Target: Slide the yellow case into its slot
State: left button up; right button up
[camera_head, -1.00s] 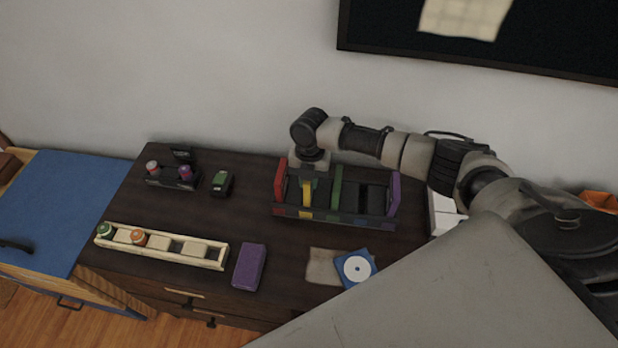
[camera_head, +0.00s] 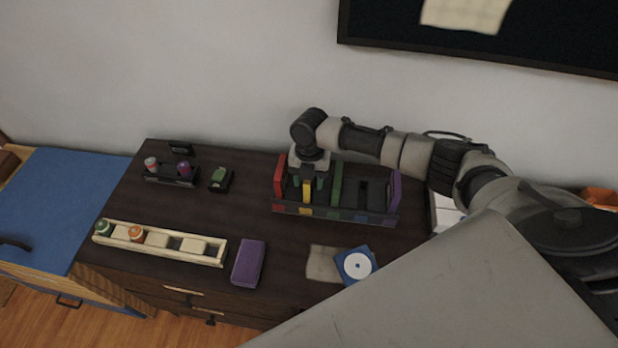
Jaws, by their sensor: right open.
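The yellow case (camera_head: 306,191) stands in the dark rack (camera_head: 350,216), between the red case (camera_head: 280,176) and the green case (camera_head: 337,184). Its upper part is hidden by my right gripper (camera_head: 308,183). That gripper points down over the rack, its jaws open, one fingertip to each side of the yellow case. I cannot tell whether the fingers touch the case or how deep it sits in its slot. My left gripper is not in view.
A purple case (camera_head: 395,190) stands at the rack's right end. A purple box (camera_head: 248,262), a wooden tray (camera_head: 160,243) with jars, and a blue disc sleeve (camera_head: 355,265) lie in front. A small dark holder (camera_head: 172,177) and a green-topped item (camera_head: 220,179) are left.

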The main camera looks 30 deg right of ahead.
jog(key=r, duration=0.7)
jog(key=w+r+b, duration=0.1)
jog(key=r, duration=0.2)
jog(key=shift+d+r, duration=0.35)
jog(key=shift+d, duration=0.05)
